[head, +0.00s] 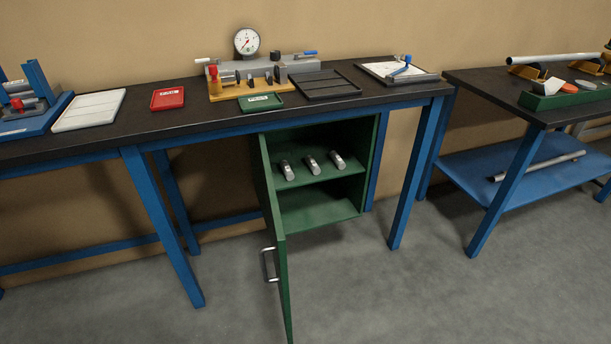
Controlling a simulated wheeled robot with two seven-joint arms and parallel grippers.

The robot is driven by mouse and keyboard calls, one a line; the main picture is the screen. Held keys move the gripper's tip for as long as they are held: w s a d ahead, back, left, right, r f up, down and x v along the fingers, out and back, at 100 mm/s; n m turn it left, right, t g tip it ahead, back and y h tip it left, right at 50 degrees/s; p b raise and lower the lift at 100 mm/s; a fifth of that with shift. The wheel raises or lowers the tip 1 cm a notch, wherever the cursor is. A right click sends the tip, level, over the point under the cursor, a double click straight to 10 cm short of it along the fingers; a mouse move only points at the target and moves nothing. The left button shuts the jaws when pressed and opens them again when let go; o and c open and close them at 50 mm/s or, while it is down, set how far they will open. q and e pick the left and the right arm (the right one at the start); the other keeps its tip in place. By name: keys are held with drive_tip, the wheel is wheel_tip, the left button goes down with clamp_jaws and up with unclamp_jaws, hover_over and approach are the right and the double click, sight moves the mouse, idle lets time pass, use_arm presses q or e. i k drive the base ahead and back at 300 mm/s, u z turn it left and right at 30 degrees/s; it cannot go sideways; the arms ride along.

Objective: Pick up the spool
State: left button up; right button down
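Three small silver cylindrical pieces with pale bands stand or lie in a row on the upper shelf of the open green cabinet (318,212): a left one (287,170), a middle one (312,165) and a right one (337,160). They may be spools, but they are too small to tell, and I cannot tell which one the task means. The cabinet door (275,235) with its metal handle (269,265) is swung open toward me on the left. Neither of my grippers is in view.
The dark workbench (215,117) on blue legs holds a dial gauge (247,41), a red tray (167,99), a white tray (89,110) and a dark tray (324,85). A second bench (485,85) stands right. The grey floor (400,295) in front is clear.

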sight(288, 173)
drive_tip(key=z, duration=0.15)
drive_tip(key=k, duration=0.35)
drive_tip(key=z, duration=1.1)
drive_tip(key=i, duration=2)
drive_tip(key=u, duration=1.15)
drive_tip(key=i, duration=1.15)
drive_tip(key=u, duration=0.9)
